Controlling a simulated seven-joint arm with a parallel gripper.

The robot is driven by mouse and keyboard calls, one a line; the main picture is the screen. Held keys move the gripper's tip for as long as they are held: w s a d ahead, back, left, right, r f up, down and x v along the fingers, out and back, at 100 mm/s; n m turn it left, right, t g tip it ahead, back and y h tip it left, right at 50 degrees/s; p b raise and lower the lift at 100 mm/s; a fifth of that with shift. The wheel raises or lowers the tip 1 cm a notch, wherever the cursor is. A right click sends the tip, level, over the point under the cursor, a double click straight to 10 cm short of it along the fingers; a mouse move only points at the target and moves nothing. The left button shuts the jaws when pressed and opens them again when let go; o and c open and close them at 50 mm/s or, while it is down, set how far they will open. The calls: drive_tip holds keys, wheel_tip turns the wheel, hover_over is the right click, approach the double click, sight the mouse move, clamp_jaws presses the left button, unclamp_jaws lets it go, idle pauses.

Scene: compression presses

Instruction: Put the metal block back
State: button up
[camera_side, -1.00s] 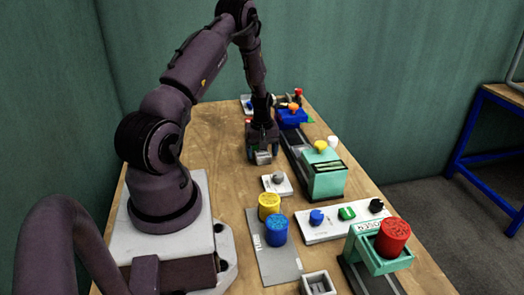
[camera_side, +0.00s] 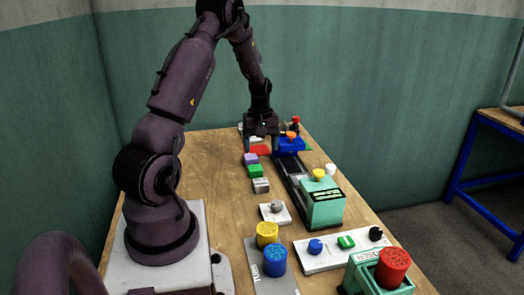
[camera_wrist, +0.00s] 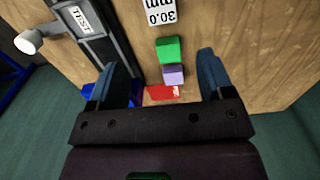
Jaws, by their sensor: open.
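The metal block (camera_side: 261,186) is small and grey and rests on the wooden table at the near end of a row of coloured blocks. In the wrist view its top face, printed "30.0 mm" (camera_wrist: 161,10), shows at the top edge. Behind it in the row stand a green block (camera_side: 255,171), a purple block (camera_side: 250,159) and a red block (camera_side: 260,150). My gripper (camera_side: 262,130) is open and empty, apart from the metal block, near the far end of the row. In the wrist view its two fingers (camera_wrist: 160,68) are spread wide, with the green, purple and red blocks showing between them.
A dark rail with a blue carriage (camera_side: 290,144) and a mint-green press (camera_side: 322,203) runs right of the row. Nearer are a grey knob on a plate (camera_side: 277,207), a yellow cylinder (camera_side: 267,233), a blue cylinder (camera_side: 275,260) and a red cylinder (camera_side: 393,267). The table left of the row is clear.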

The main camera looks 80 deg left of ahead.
drive_tip(key=w+d+r+m+t, duration=0.1)
drive_tip(key=w+d+r+m, duration=0.25)
drive_tip(key=d+r, duration=0.5)
drive_tip(key=w+d+r+m+t, duration=0.15)
drive_tip(key=d+r+m, duration=0.25)
drive_tip(key=d+r, duration=0.4)
drive_tip(key=s+d+r+m+t, duration=0.1)
drive_tip(key=s+d+r+m, duration=0.1)
drive_tip(key=s+d+m, duration=0.3)
drive_tip(key=s+d+r+m+t, duration=0.2)
drive_tip(key=s+d+m, duration=0.3)
drive_tip(key=d, duration=0.8)
drive_tip(key=shift+s+r, duration=0.3)
drive_tip(key=shift+r, duration=0.25)
